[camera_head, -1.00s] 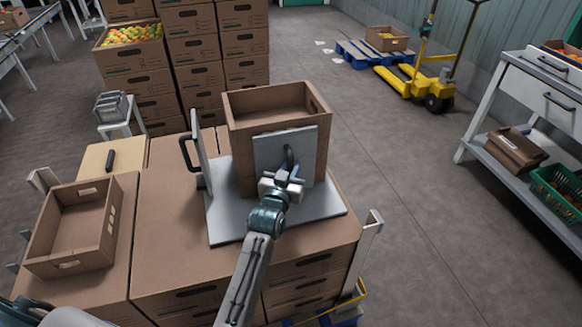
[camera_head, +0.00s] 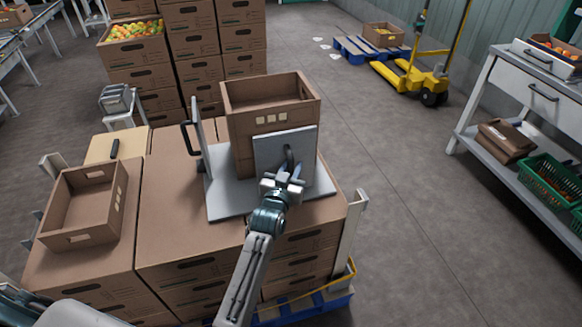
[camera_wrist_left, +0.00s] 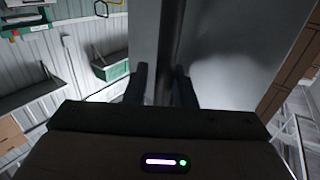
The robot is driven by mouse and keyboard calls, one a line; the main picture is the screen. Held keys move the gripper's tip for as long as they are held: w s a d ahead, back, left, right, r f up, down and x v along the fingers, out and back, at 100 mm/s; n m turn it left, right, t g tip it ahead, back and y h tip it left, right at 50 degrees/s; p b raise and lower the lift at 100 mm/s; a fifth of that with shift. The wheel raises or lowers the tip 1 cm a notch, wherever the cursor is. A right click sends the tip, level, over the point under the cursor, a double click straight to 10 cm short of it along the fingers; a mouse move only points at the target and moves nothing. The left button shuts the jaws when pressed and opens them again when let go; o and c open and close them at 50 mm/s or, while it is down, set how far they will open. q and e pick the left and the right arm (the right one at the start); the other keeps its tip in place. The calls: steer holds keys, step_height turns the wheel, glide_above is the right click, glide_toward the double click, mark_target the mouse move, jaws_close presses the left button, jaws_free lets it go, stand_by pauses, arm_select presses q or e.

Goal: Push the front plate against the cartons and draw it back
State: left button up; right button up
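The front plate (camera_head: 270,150) is an upright grey plate with a black handle (camera_head: 289,158). It stands on a flat grey base (camera_head: 227,205) in front of a brown carton (camera_head: 243,138). The carton's bright slots show above the plate's top edge; the gap between plate and carton is hard to judge. Another upright grey plate (camera_head: 195,148) with a black handle stands at the carton's left. My left gripper (camera_head: 284,181) is at the front plate's handle. In the left wrist view its fingers (camera_wrist_left: 161,85) flank the dark handle bar. My right gripper is not in view.
The base rests on stacked closed cartons (camera_head: 185,235) on a blue pallet (camera_head: 310,305). An empty open carton (camera_head: 80,236) sits at the left. Grey posts (camera_head: 350,235) stand at the stack's corners. The floor (camera_head: 420,230) at the right is clear up to a shelved bench (camera_head: 500,95).

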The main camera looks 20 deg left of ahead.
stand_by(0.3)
